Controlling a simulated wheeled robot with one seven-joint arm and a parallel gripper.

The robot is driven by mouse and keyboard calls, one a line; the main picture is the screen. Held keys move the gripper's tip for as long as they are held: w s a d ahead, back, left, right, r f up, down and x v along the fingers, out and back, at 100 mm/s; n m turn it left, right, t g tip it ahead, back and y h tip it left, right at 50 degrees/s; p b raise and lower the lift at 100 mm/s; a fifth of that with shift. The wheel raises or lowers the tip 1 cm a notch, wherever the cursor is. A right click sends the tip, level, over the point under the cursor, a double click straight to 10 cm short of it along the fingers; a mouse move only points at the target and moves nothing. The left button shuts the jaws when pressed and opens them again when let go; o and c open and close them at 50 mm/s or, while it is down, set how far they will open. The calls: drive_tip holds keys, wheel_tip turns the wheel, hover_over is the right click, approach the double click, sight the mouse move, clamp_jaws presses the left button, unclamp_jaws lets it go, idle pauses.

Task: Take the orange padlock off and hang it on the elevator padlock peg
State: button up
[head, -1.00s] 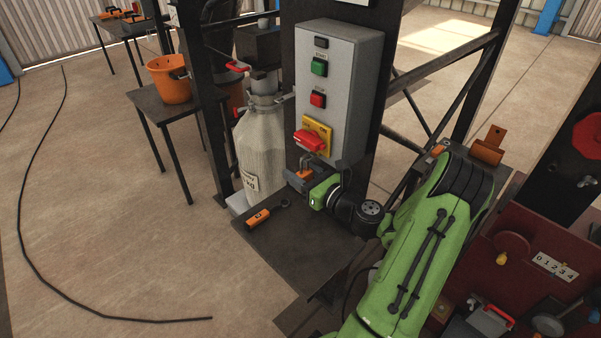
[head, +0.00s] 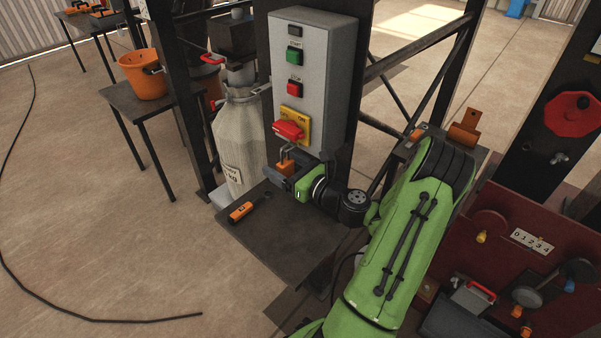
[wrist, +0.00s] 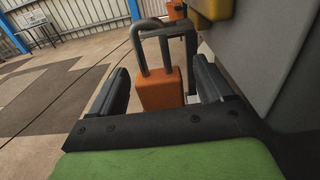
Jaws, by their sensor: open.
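The orange padlock (head: 285,164) hangs below the red switch handle (head: 288,131) on the grey control box. In the wrist view the padlock (wrist: 160,88) hangs upright by its dark shackle, beside the yellow switch plate (wrist: 208,10). My gripper (head: 280,175) is at the padlock. In the wrist view my gripper's open fingers (wrist: 160,90) stand to the left and right of the orange body, with a gap visible on the left side; contact on the right is hard to tell. I cannot pick out the elevator padlock peg with certainty.
A small dark table (head: 275,235) with an orange-and-black tool (head: 241,212) lies below the box. A pale sack (head: 241,140) stands behind it. An orange bucket (head: 143,74) sits on a side table. A dark red panel (head: 490,215) is at the right.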

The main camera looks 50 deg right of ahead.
drive_tip(key=s+p, duration=0.2)
drive_tip(key=s, duration=1.2)
drive_tip(key=shift+s+d+p, duration=0.2)
drive_tip(key=shift+s+p, duration=0.15)
drive_tip(key=shift+p, duration=0.05)
drive_tip(key=shift+a, duration=0.1)
